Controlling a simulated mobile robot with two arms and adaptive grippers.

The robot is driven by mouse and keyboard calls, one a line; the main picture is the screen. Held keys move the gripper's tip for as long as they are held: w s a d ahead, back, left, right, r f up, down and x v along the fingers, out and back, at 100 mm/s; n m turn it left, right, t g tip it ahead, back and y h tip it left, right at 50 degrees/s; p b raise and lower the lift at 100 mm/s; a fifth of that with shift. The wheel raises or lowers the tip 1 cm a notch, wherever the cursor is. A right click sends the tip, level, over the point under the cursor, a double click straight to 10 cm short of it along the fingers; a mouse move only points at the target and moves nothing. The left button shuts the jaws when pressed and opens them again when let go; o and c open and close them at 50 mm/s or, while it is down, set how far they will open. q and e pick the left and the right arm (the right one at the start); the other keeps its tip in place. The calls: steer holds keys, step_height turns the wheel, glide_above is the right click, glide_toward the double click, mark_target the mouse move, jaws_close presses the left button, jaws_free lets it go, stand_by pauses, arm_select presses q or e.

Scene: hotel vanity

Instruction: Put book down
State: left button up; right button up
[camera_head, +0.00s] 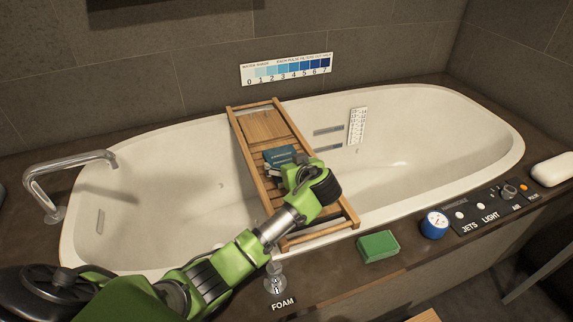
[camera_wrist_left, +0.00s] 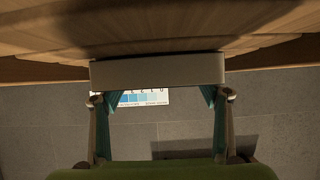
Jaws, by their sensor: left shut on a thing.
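The book (camera_head: 281,154) has a dark teal cover with small lettering and shows at the tip of my left gripper (camera_head: 287,171) in the head view. The gripper is over the slatted wooden bath tray (camera_head: 263,125), which lies across the tub. In the left wrist view my left gripper (camera_wrist_left: 160,98) is shut on the book; a pale block, seemingly its page edge (camera_wrist_left: 157,69), spans between the fingers, close to the wood. Whether the book touches the tray is hard to tell. My wrist hides part of the tray. My right gripper is not in view.
The white bathtub (camera_head: 175,170) surrounds the tray. A chrome faucet (camera_head: 70,180) stands at left. The tray's far end is bare.

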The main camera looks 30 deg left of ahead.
arm_select(q)
steer(key=o, duration=1.3)
steer(key=shift+f, duration=0.1)
steer(key=shift+r, duration=0.25)
steer(key=p+v, duration=0.2)
steer(key=v, duration=1)
steer(key=shift+d+f, duration=0.1)
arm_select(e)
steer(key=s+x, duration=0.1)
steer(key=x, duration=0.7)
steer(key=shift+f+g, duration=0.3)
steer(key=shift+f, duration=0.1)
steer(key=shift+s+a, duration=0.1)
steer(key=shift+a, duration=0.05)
